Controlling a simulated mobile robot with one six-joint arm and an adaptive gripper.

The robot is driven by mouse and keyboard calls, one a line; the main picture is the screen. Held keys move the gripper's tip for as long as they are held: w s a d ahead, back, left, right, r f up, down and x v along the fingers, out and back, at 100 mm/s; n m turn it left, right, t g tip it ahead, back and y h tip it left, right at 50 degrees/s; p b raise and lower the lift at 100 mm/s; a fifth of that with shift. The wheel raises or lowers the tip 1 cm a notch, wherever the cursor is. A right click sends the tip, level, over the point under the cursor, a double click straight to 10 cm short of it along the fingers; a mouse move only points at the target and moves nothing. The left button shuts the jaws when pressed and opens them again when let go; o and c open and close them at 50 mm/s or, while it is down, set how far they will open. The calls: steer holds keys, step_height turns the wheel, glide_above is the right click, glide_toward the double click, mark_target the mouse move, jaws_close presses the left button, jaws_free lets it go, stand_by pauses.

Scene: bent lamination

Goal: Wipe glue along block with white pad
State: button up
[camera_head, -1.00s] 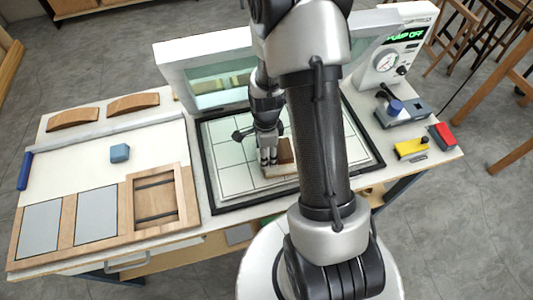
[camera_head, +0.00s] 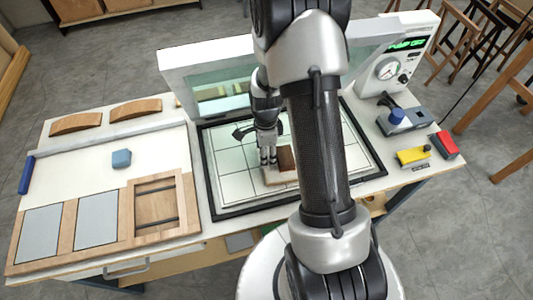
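My gripper (camera_head: 268,158) points down over the gridded plate in the middle of the table. Its fingertips are at the left end of a block with a brown upper part (camera_head: 286,158) and a pale lower part (camera_head: 275,178). The right side of the block is hidden behind my arm. I cannot make out a white pad; the fingertips are too small to tell what is between them or whether they touch the block.
The gridded plate (camera_head: 235,185) has a black frame. A raised glass-fronted cover (camera_head: 222,103) stands behind it. Left are a blue cube (camera_head: 121,158), a wooden tray (camera_head: 68,225) and curved wooden pieces (camera_head: 136,108). Right are a gauge unit (camera_head: 390,70) and yellow (camera_head: 410,157) and red (camera_head: 446,145) items.

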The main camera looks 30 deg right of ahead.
mark_target(268, 170)
steer(key=shift+s+a, duration=0.3)
steer(key=shift+s, duration=0.4)
steer(key=shift+s+a, duration=0.3)
steer(key=shift+s, duration=0.4)
steer(key=shift+s, duration=0.1)
steer(key=shift+s+a, duration=0.3)
steer(key=shift+s, duration=0.4)
